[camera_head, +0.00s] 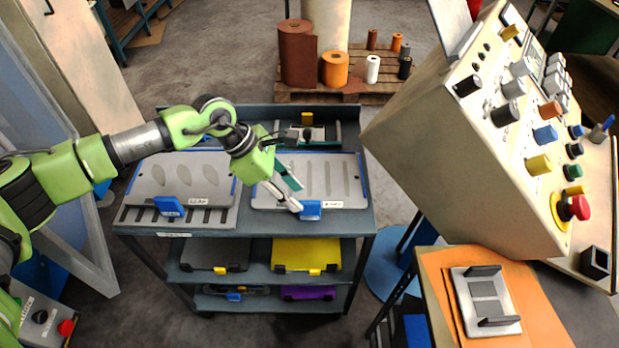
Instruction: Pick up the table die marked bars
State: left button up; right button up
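The table die marked with bars (336,180) is a light grey plate with upright slots, lying on the right half of the cart's top. It has a blue handle (311,210) at its front edge and a small white label beside it, too small to read surely. Whether the tips touch anything I cannot tell. The gripper hides the die's left part. My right gripper is not in view.
A second grey die (190,175) with leaf shapes and a blue handle (169,206) lies on the left of the cart (250,222). Lower shelves hold more dies, one yellow (307,252). A large control console (470,130) rises at right. An orange-topped table (535,300) stands front right.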

aim_at(306, 201)
pick_arm(q)
jog(key=shift+x, duration=0.95)
jog(key=shift+d+f+p, duration=0.4)
jog(key=shift+p, duration=0.2)
jog(key=p+x, duration=0.1)
jog(key=x, duration=0.2)
jog(key=shift+w+d+f+p, duration=0.2)
jog(key=shift+p, duration=0.15)
jog(key=shift+d+f, duration=0.15)
jog(key=shift+f, duration=0.25)
grip_shut()
jog(key=shift+w+r, duration=0.15)
